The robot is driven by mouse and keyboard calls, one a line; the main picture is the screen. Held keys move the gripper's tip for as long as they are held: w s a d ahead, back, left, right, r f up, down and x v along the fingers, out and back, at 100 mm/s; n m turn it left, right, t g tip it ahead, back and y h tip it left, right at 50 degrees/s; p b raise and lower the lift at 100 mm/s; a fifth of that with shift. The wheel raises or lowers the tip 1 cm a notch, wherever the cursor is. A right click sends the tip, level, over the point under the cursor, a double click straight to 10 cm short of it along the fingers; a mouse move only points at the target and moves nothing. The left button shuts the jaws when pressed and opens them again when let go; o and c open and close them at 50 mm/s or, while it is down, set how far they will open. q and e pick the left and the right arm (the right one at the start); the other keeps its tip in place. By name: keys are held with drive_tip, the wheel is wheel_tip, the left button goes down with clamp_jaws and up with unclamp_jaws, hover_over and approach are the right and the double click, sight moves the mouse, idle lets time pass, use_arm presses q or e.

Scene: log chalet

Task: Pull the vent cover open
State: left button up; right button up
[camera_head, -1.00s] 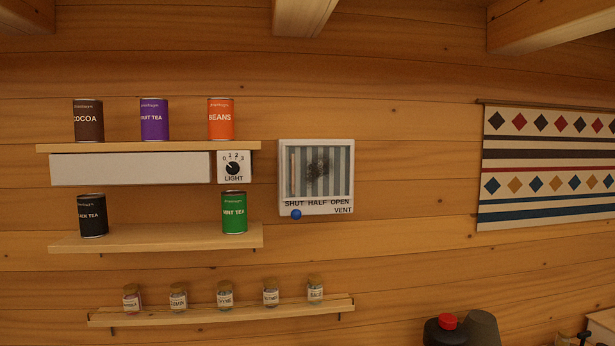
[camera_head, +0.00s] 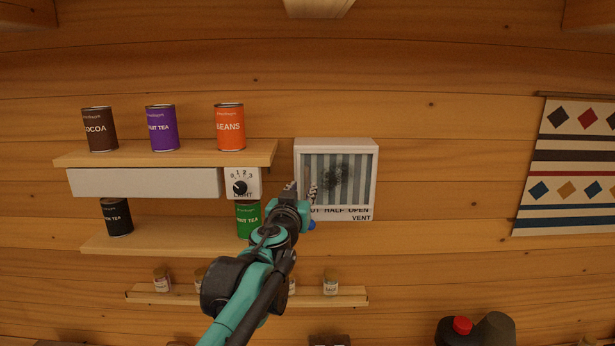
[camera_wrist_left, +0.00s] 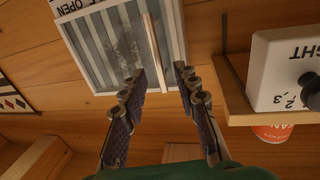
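The vent (camera_head: 336,145) is a white-framed box on the log wall with grey and pale stripes and a dark speckled patch. Its lower edge reads SHUT, HALF, OPEN, with SHUT partly covered by my gripper. In the left wrist view, a slim upright wooden bar (camera_wrist_left: 157,50) stands at one side of the vent (camera_wrist_left: 100,62). My left gripper (camera_head: 301,189) is open at the vent's left edge. In the wrist view its fingertips (camera_wrist_left: 158,72) lie either side of the bar's end; contact cannot be told. My right gripper is not in view.
Left of the vent are a shelf (camera_head: 100,160) with cans and a white LIGHT dial box (camera_head: 250,176), close to my left gripper. A lower shelf (camera_head: 150,246) and a jar shelf (camera_head: 345,299) are partly behind my arm. The wall right of the vent is clear up to a patterned hanging (camera_head: 575,155).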

sight(306, 184)
use_arm(q)
drive_tip(key=w, duration=0.2)
drive_tip(key=w+d+p, duration=0.1)
drive_tip(key=w, duration=0.2)
drive_tip(key=shift+w+d, duration=0.15)
clamp_jaws()
